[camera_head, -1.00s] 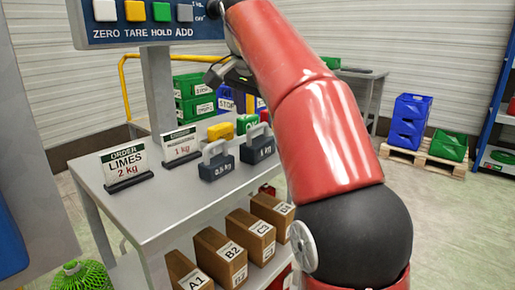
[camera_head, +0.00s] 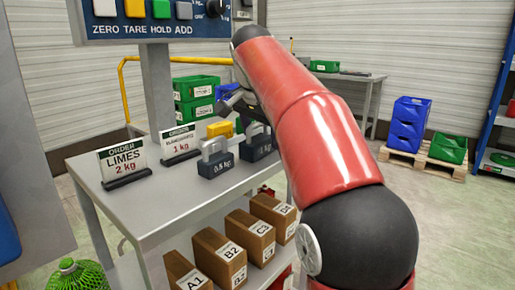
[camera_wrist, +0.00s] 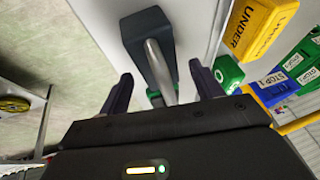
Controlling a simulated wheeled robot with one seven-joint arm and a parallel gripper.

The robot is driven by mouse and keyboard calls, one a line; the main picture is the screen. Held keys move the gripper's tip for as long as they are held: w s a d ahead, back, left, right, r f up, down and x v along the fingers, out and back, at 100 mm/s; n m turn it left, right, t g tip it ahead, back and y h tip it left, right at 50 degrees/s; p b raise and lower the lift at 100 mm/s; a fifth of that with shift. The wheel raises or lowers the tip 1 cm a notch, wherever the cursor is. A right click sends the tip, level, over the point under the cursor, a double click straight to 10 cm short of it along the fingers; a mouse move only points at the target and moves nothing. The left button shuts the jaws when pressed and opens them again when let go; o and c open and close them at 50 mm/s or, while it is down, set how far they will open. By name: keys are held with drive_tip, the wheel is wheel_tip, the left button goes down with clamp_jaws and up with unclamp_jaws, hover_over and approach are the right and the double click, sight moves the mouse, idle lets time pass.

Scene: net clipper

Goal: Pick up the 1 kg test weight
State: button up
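The 1 kg test weight (camera_head: 258,148) is a dark block with a pale handle. It stands on the grey table beside the 0.5 kg weight (camera_head: 215,164), and my arm partly covers it and its label in the head view. In the wrist view a dark weight block (camera_wrist: 148,32) with a metal handle (camera_wrist: 160,68) shows ahead of my gripper (camera_wrist: 163,88). The two fingers are spread apart, one on each side of the handle, with gaps on both sides. In the head view my gripper (camera_head: 240,104) is just above the 1 kg weight.
Two order signs, limes 2 kg (camera_head: 124,163) and 1 kg (camera_head: 180,146), stand at the left of the table (camera_head: 160,205). A yellow block (camera_head: 220,129) and a green block (camera_wrist: 228,72) are close behind the weights. Labelled boxes (camera_head: 220,254) fill the lower shelf.

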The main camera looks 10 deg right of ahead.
clamp_jaws()
drive_tip(key=shift+r, duration=0.1)
idle(0.3)
